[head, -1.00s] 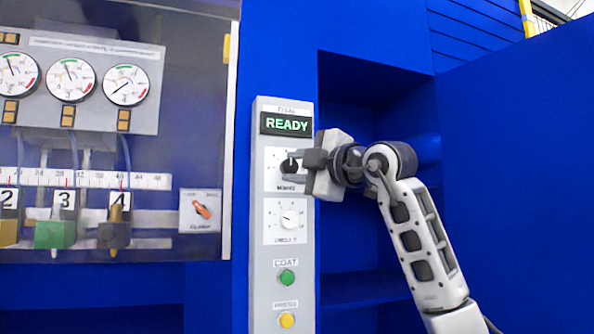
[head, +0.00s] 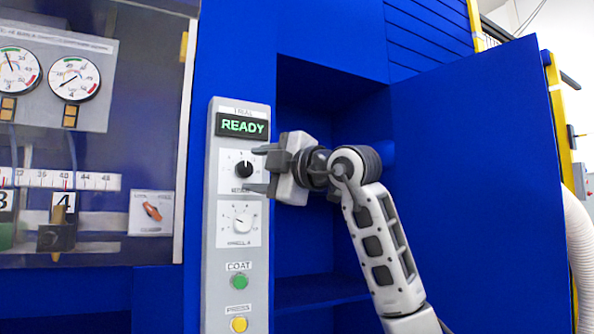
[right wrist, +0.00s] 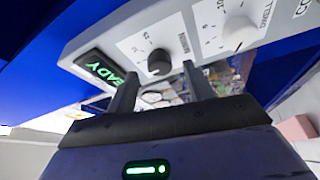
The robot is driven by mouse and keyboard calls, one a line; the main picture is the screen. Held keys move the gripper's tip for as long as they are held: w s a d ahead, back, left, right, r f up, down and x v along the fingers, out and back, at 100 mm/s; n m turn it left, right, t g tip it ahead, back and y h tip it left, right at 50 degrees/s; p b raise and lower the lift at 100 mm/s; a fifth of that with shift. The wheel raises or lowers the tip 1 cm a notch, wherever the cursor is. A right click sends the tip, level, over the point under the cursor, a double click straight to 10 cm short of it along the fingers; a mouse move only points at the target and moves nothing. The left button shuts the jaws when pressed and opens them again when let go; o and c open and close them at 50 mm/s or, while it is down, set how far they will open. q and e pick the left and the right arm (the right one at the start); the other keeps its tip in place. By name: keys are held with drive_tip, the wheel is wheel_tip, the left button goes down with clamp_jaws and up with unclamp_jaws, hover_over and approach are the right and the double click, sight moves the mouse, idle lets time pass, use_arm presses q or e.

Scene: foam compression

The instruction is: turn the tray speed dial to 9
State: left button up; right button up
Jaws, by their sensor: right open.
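The control panel (head: 212,270) carries a black upper knob (head: 244,169) with its pointer roughly upward; its small label and numbers are hard to read. I take this for the tray speed dial. It also shows in the right wrist view (right wrist: 159,63). Below it is a white knob (head: 242,222), labelled DWELL in the right wrist view (right wrist: 238,33). My right gripper (head: 260,169) is open and empty, just right of the black knob, with one finger above and one below its level. In the right wrist view the knob appears beyond the fingers, apart from them. My left gripper is out of view.
A lit READY display (head: 243,125) is above the knobs. A green COAT button (head: 239,282) and a yellow button (head: 239,325) are below. A blue recess is behind my arm.

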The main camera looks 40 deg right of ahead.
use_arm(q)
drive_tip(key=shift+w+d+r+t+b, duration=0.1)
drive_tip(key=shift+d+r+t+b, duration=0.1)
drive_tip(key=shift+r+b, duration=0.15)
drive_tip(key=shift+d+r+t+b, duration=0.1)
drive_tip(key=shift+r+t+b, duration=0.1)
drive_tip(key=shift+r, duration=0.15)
use_arm(e)
drive_tip(key=s+d+f, duration=0.1)
drive_tip(key=s+d, duration=0.1)
drive_tip(key=s, duration=1.1)
drive_tip(key=shift+s, duration=0.35)
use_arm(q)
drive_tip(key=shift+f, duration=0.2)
